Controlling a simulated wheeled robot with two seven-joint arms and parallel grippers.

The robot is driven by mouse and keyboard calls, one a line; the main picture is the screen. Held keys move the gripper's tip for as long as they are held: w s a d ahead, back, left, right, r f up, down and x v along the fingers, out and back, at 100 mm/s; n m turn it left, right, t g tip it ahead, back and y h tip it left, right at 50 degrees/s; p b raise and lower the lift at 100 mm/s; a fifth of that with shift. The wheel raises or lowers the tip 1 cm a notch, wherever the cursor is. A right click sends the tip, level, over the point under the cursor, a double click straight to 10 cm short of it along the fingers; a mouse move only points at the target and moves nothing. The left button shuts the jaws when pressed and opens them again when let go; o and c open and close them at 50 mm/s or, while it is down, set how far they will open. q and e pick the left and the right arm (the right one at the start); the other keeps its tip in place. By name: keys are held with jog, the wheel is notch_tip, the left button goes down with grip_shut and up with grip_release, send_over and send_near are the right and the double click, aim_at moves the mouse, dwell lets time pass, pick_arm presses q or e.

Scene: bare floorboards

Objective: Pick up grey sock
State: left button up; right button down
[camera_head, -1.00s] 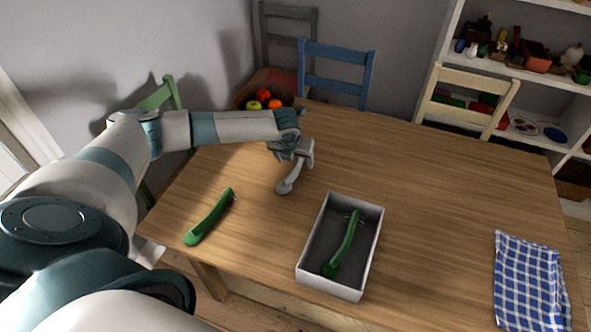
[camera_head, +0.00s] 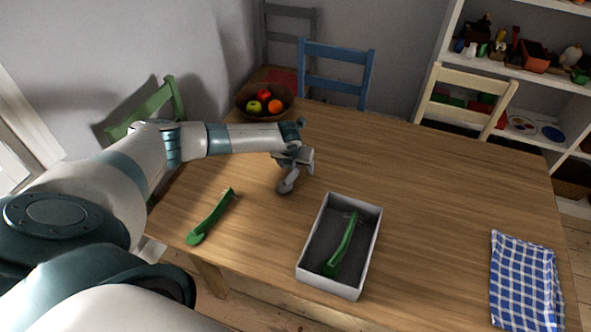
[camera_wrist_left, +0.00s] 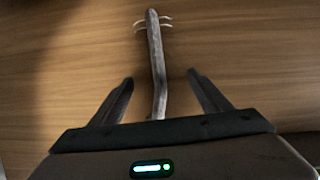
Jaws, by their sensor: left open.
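No sock is visible. The grey thing by my left gripper is a slim grey utensil (camera_head: 287,185) with a rounded handle end and thin prongs, lying on the wooden table. In the left wrist view the grey utensil (camera_wrist_left: 156,50) runs lengthwise between the fingers, its prongs at the far end. My left gripper (camera_head: 297,171) is open just over it, and it also shows in the left wrist view (camera_wrist_left: 161,75) with a finger on each side, apart from the handle. In the head view the gripper hides the rest of the utensil. My right gripper is out of view.
A green pronged utensil (camera_head: 212,217) lies at the left of the table (camera_head: 430,190). A white-rimmed box (camera_head: 313,270) holds another green one (camera_head: 342,248). A checked cloth (camera_head: 525,280) lies at the right, a fruit bowl (camera_head: 284,110) at the back. The table's middle right is clear.

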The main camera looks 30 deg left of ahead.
aim_at(296, 169)
pick_arm(q)
jog(key=c, duration=1.1)
jog(key=shift+r, duration=0.15)
jog(key=shift+c, duration=0.2)
jog(key=shift+r+b, duration=0.35)
jog(key=shift+r, duration=0.1)
notch_tip(296, 169, up, 2)
jog(key=shift+w+r+b, duration=0.1)
jog(key=shift+r+b, duration=0.05)
jog(key=shift+b, duration=0.4)
jog(key=w+d+r+b, duration=0.3)
jog(key=d+r, duration=0.4)
jog(key=d, duration=0.4)
jog(key=shift+w+r+b, duration=0.3)
jog(key=shift+w+b, duration=0.1)
jog(key=shift+w, duration=0.1)
